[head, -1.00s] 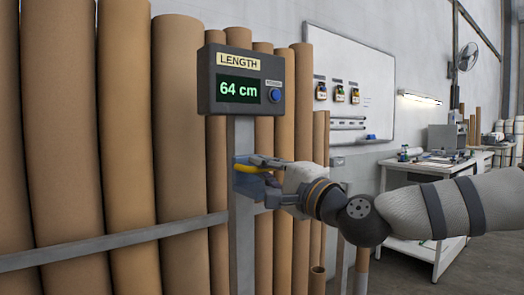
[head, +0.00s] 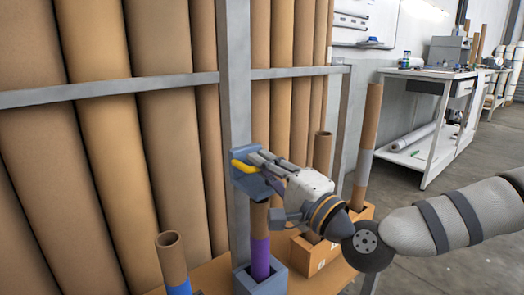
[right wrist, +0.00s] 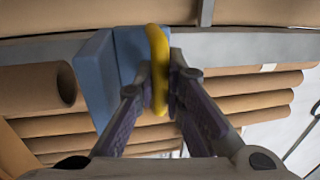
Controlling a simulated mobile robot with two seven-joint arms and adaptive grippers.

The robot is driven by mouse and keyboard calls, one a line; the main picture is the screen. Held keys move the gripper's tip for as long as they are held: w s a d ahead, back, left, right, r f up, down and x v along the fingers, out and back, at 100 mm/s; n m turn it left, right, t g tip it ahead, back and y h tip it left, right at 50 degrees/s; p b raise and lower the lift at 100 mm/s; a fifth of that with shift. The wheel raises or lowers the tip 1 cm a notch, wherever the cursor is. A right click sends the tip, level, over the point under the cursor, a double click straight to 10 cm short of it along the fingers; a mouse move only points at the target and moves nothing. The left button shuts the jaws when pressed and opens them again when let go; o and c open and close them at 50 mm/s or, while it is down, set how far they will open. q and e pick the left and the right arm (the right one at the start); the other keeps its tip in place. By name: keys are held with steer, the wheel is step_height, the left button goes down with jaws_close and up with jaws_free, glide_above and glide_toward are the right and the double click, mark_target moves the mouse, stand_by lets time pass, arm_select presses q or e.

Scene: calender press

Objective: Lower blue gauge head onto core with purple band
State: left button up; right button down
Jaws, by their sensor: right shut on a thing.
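The blue gauge head (head: 250,184) sits on a grey upright post (head: 235,90) in the head view. My right gripper (head: 262,164) is shut on its yellow handle (head: 240,166). In the right wrist view the yellow handle (right wrist: 158,80) lies between the fingers, with the blue gauge head (right wrist: 128,55) beside it. The core with the purple band (head: 260,255) stands upright in a grey holder (head: 262,284) below the gauge head. Its top end is at the gauge head's underside; I cannot tell whether they touch. My left gripper is out of view.
A core with a blue band (head: 172,265) stands at the lower left. A box (head: 315,262) holding upright tubes is behind my right gripper. Tall brown tubes (head: 105,120) line the wall behind a grey rail (head: 110,88). A white workbench (head: 432,78) stands at the back right.

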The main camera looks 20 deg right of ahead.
mark_target(265, 185)
steer(key=shift+f+b, duration=0.65)
steer(key=shift+f, duration=0.9)
steer(key=shift+f, duration=0.1)
steer(key=c, duration=1.9)
jaws_free()
steer(key=shift+s, duration=0.1)
steer(key=v, duration=1.2)
